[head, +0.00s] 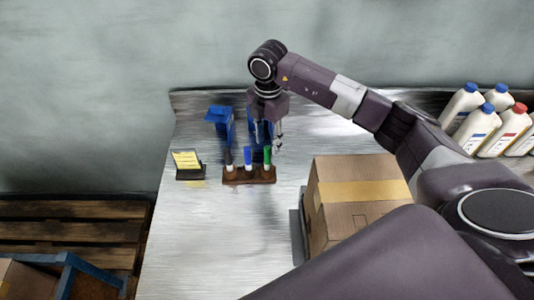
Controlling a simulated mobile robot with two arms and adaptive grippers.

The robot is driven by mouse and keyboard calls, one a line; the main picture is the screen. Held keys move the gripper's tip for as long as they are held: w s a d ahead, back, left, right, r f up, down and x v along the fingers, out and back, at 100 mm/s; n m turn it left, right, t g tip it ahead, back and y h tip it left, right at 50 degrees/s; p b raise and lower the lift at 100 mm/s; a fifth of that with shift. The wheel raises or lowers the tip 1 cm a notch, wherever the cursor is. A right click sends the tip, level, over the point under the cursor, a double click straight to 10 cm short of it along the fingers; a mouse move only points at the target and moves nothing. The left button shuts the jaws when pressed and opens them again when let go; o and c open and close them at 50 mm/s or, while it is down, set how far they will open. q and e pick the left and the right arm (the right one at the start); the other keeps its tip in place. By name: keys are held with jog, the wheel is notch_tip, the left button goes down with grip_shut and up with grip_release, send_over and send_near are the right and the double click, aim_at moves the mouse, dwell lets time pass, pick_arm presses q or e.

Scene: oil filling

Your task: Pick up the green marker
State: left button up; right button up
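The green marker (267,155) stands upright in a brown holder (249,178) on the metal table. A blue-topped marker (248,157) and a dark marker (229,158) stand to its left in the same holder. My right gripper (279,139) hangs pointing down just above and to the right of the green marker, at the end of the arm that comes in from the right. Its fingers are small and partly lost against the background, so I cannot tell how wide they are apart. My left gripper is outside the view.
A small black stand with yellow notes (187,161) is left of the holder. Blue objects (219,116) stand behind it. A taped cardboard box (345,189) stands to the right. Several white bottles (476,128) stand at the far right. The table (200,230) is clear in front of the holder.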

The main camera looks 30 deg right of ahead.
aim_at(267, 148)
jog(key=shift+s+a+f, duration=0.1)
jog(key=shift+s+f, duration=0.1)
jog(key=shift+f, duration=0.15)
jog(key=shift+f+p, duration=0.4)
jog(key=shift+p, duration=0.2)
notch_tip(267, 148, down, 4)
jog(key=shift+a+f+p, duration=0.15)
jog(key=shift+p, duration=0.6)
jog(key=shift+c, duration=0.4)
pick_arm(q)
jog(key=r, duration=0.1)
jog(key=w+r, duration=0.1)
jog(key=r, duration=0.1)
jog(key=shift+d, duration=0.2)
pick_arm(e)
jog(key=c, duration=0.9)
jog(key=shift+o, duration=0.2)
